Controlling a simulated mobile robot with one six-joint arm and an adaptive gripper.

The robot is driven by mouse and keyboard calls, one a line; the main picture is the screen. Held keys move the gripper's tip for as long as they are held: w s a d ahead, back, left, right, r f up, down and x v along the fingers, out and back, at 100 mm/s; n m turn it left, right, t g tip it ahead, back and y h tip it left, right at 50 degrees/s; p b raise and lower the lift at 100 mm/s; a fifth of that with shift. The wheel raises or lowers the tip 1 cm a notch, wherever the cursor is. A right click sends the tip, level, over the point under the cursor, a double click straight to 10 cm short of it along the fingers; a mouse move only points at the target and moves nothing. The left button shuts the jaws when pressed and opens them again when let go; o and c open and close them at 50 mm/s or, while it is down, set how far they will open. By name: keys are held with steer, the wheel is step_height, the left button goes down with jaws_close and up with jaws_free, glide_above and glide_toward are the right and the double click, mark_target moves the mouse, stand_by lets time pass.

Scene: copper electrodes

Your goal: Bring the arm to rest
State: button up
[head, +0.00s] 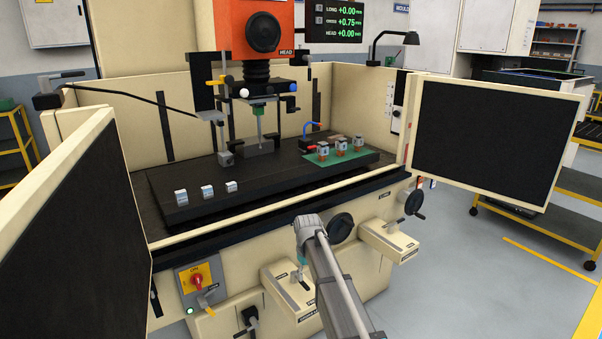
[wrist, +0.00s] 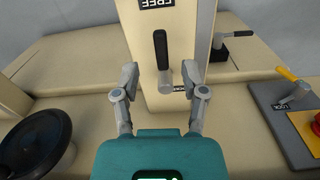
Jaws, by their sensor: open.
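My gripper (wrist: 161,82) is open in the wrist view, one finger on each side of a lever with a black grip (wrist: 161,50). The lever stands on a cream housing labelled FREE (wrist: 185,20). Its grey end lies between the fingers, and I see no firm contact. In the head view my arm reaches down toward the cream lever housing (head: 282,296) at the machine's front. There my gripper is mostly hidden behind my wrist; only a bit of teal shows.
The machine's black table (head: 265,182) carries three silver blocks on the left and three copper-based pieces on a green mat (head: 320,158). A handwheel (head: 341,227) and a second lever box (head: 388,238) are near my arm. Open doors flank the machine.

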steer(key=s+d+m, duration=0.3)
steer(key=s+d, duration=0.4)
steer(key=s, duration=0.5)
steer(key=s+d+m, duration=0.3)
steer(key=s+d, duration=0.4)
steer(key=s, duration=0.5)
step_height(320, 180, up, 24)
steer(key=p, duration=2.4)
steer(key=shift+s+d, duration=0.35)
steer(key=shift+s, duration=0.05)
